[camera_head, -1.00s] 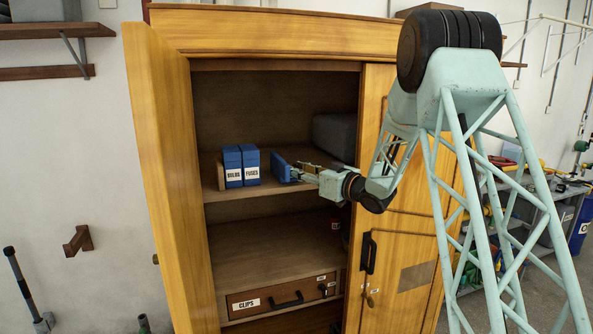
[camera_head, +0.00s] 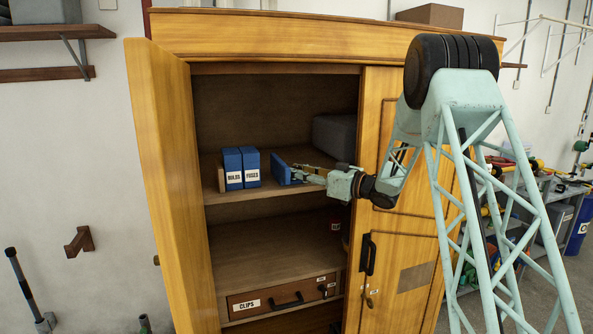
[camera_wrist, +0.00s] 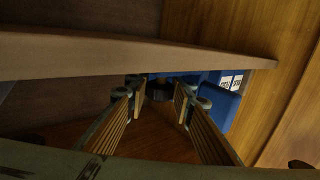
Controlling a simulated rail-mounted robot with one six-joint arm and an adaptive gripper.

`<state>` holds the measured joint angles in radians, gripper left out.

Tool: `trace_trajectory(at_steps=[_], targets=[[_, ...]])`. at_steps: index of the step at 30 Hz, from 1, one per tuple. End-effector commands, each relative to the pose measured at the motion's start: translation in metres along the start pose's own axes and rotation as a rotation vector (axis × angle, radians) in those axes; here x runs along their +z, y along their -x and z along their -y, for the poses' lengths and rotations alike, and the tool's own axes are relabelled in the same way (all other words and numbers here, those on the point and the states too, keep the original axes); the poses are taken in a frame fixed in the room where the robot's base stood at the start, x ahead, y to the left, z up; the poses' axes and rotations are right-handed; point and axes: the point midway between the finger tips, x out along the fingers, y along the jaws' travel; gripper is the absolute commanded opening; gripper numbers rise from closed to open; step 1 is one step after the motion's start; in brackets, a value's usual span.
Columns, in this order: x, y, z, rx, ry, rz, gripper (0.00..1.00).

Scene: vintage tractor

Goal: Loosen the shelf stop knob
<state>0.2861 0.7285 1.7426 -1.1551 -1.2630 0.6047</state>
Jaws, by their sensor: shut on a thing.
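A dark round knob (camera_wrist: 161,90) shows between my fingertips in the wrist view, against a blue piece (camera_wrist: 188,78); it looks like the shelf stop knob, but it is dim and partly hidden. In the head view the blue piece (camera_head: 282,169) stands upright on the upper cabinet shelf (camera_head: 240,191), and the knob is hidden behind my fingers. My gripper (camera_head: 295,172) reaches in from the right and is shut on the knob. In the wrist view my gripper (camera_wrist: 160,92) has a finger on each side of it.
Two blue boxes (camera_head: 241,168) labelled BULBS and FUSES stand left of the blue piece. A dark grey case (camera_head: 335,137) lies at the shelf's back right. The left cabinet door (camera_head: 160,180) is open; the right door (camera_head: 405,250) is close below my wrist.

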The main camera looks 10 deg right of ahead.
Motion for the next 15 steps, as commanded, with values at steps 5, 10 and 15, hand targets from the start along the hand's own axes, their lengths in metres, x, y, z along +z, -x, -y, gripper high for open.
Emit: trace_trajectory(at_steps=[5,10,15], targets=[[-0.003,-0.0003,-0.0014,-0.061,0.002,-0.002,0.12],[-0.0019,0.0002,-0.0004,-0.085,0.002,0.0,0.12],[-0.0014,0.0004,-0.0001,-0.086,0.001,0.001,0.12]])
